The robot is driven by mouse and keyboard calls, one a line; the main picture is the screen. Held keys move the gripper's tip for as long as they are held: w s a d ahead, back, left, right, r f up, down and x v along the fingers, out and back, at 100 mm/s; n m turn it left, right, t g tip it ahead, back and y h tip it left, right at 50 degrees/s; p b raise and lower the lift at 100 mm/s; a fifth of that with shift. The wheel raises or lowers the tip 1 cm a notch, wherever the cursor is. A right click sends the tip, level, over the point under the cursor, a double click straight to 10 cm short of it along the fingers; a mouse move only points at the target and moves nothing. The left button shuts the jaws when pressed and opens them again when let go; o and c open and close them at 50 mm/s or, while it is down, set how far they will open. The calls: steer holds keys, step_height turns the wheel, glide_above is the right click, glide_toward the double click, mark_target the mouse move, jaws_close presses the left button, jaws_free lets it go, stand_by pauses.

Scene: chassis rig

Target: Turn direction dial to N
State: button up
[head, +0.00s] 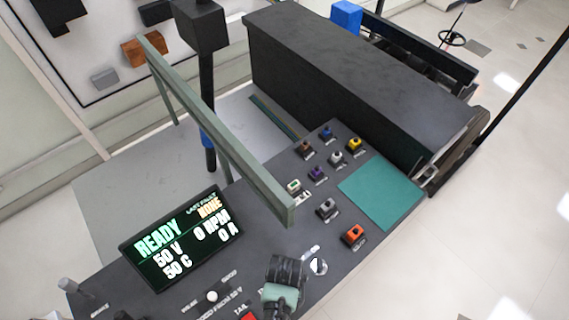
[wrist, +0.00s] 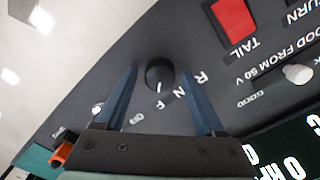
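The direction dial (wrist: 158,79) is a round black knob on the dark sloping panel in the wrist view. A short white mark on it points down, and of the letters R, N and F printed beside it, F looks nearest. My gripper (wrist: 159,72) is open, with one blue finger on each side of the dial. There is a visible gap between each finger and the knob, and I cannot tell how far the tips are above the panel. In the head view my gripper (head: 283,285) covers the dial.
A round switch (head: 318,266) sits close beside my gripper. An orange button (head: 353,235) and several coloured buttons are farther off. The lit screen (head: 181,238) reads READY and NONE.

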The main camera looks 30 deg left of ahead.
jaws_close()
steer(key=shift+n, duration=0.3)
steer(key=n+p, duration=0.1)
steer(key=n, duration=0.2)
steer(key=shift+r+n+p, duration=0.1)
steer(key=shift+n+p, duration=0.2)
steer(key=shift+p, duration=0.05)
steer(key=shift+n+p, duration=0.55)
steer(key=shift+n, duration=1.75)
steer(key=shift+o, duration=1)
jaws_free()
